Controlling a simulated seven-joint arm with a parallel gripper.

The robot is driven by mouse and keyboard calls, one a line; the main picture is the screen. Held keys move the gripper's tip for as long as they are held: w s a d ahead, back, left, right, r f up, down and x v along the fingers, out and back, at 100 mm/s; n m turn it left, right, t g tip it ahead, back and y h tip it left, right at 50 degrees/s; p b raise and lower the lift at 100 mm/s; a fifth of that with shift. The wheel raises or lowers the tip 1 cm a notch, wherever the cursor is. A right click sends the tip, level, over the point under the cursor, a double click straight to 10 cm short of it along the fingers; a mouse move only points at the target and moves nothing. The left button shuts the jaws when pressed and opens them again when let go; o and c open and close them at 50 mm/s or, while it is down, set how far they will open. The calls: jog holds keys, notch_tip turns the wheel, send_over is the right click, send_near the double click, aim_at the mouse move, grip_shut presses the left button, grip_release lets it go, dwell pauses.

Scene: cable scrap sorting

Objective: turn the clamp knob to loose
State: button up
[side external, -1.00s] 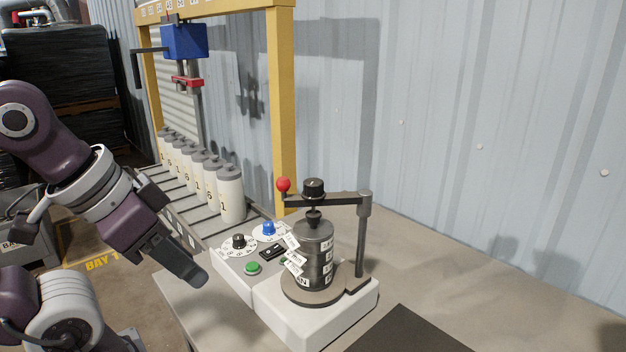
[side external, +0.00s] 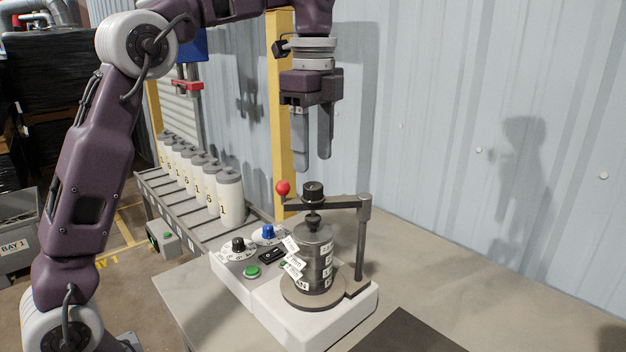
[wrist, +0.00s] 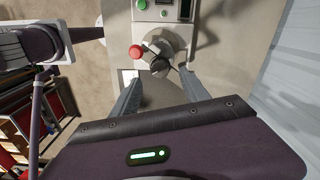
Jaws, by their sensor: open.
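The black clamp knob (side external: 313,191) sits on top of the clamp's grey swing arm (side external: 340,200), above a stack of dark labelled discs (side external: 318,262). A red ball (side external: 283,187) marks the arm's free end. My gripper (side external: 312,162) points straight down, open and empty, with its fingertips a little above the knob and apart from it. In the wrist view the knob (wrist: 160,66) lies roughly between the fingertips, with the red ball (wrist: 135,51) to its upper left. The knob's turn position cannot be read.
A control box with a black dial (side external: 238,244), a blue dial (side external: 268,231) and a green button (side external: 252,271) stands left of the clamp. Numbered bottles (side external: 230,197) line a rack behind it. A yellow post (side external: 282,130) stands behind my gripper. The bench right of the clamp is clear.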

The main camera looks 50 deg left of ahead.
aim_at(313, 185)
notch_tip(313, 185, down, 6)
jog(key=shift+r, duration=0.1)
grip_shut()
